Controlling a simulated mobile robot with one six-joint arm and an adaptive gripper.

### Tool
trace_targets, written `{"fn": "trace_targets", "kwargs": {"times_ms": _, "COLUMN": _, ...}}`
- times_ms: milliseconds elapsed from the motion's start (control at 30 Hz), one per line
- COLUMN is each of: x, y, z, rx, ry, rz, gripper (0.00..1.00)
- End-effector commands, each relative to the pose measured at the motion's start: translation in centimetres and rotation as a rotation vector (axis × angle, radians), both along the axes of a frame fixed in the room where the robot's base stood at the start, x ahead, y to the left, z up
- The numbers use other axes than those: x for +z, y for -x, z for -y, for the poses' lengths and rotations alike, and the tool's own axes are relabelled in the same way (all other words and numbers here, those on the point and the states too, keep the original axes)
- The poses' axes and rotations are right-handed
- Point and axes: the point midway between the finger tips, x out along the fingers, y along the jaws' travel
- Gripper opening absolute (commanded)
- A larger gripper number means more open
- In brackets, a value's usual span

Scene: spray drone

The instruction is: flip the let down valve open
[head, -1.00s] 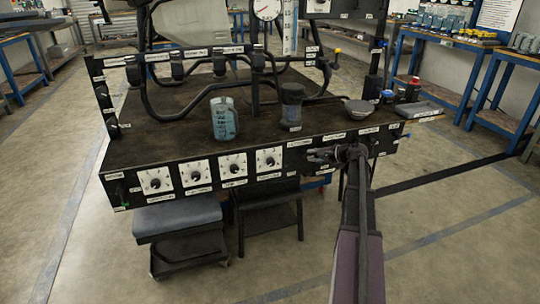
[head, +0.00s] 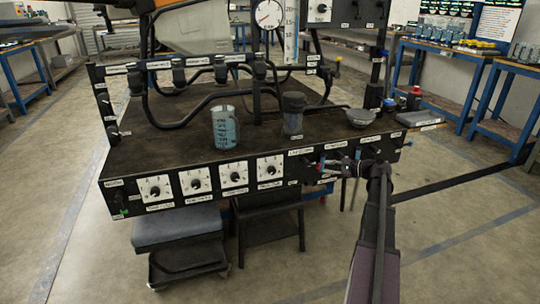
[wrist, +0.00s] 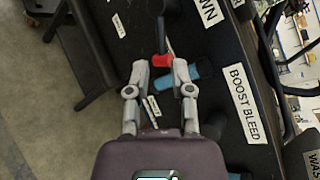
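A dark lever with a red end (wrist: 162,61) points down the panel beside a partly cut-off label ending in "WN" (wrist: 207,10) in the wrist view; I take it for the let down valve. My gripper (wrist: 160,70) is open, its two grey fingertips on either side of the red end. Whether they touch it I cannot tell. A blue handle (wrist: 188,75) lies just beyond the right finger, by the "BOOST BLEED" label (wrist: 244,104). In the head view my gripper (head: 325,166) is at the panel's front face, right of the dials; the lever there is too small to make out.
The black workbench panel (head: 225,200) has several white dials to the left of my gripper.

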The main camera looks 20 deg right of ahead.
Motion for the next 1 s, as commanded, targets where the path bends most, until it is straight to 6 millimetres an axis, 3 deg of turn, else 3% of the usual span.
{"fn": "trace_targets", "kwargs": {"times_ms": 567, "x": 1.9, "y": 5.8, "z": 3.7, "rx": 0.0, "ry": 0.001, "rz": 0.0, "gripper": 0.3}}
{"fn": "trace_targets", "kwargs": {"times_ms": 1000, "x": 3.7, "y": 4.4, "z": -1.4, "rx": 0.079, "ry": 0.093, "rz": -0.048, "gripper": 0.3}}
